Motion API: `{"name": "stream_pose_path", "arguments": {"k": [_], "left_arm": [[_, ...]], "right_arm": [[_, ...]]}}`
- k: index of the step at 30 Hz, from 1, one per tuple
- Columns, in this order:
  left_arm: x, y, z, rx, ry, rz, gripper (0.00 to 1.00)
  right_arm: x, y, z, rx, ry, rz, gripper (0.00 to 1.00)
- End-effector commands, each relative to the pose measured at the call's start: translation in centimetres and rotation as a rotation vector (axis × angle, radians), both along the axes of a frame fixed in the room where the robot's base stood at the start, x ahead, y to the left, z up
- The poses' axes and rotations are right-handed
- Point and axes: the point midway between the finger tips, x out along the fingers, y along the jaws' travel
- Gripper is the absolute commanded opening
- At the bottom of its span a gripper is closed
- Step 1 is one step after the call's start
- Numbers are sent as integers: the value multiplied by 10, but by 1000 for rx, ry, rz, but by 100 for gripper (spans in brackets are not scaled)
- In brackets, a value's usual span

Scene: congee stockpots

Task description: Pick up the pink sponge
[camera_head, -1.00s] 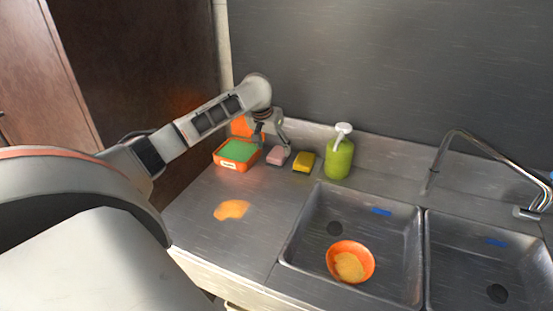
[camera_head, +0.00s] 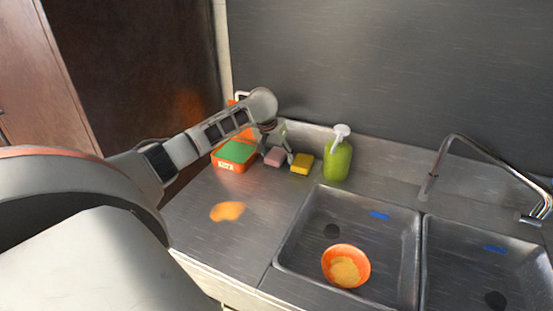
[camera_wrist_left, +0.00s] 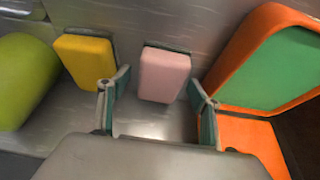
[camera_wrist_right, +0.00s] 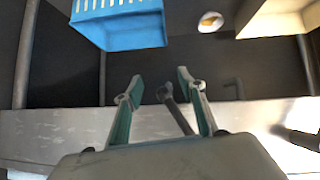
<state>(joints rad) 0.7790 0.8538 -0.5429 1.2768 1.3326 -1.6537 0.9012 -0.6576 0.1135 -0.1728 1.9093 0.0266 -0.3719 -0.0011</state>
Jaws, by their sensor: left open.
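The pink sponge (camera_head: 274,156) lies on the steel counter between an orange box and a yellow sponge. It also shows in the left wrist view (camera_wrist_left: 164,75), with a dark edge along one side. My left gripper (camera_head: 277,157) is at the sponge; in the left wrist view its two fingers (camera_wrist_left: 158,88) are spread wide, one on each side of the sponge's near end. A gap shows between each finger and the sponge, so it is not gripped. My right gripper (camera_wrist_right: 161,83) is open and empty in the right wrist view, away from the sponge.
The yellow sponge (camera_head: 301,164) and green soap bottle (camera_head: 338,160) stand to the right. The orange box with a green top (camera_head: 235,153) is close on the left. A sink holds an orange bowl (camera_head: 345,265). A blue basket (camera_wrist_right: 120,25) shows in the right wrist view.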

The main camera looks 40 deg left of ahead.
Motion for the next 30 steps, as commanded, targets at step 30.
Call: {"name": "stream_pose_path", "arguments": {"k": [30], "left_arm": [[0, 0, -4, 0, 0, 0, 29]], "right_arm": [[3, -1, 1, -2, -6, -1, 40]]}}
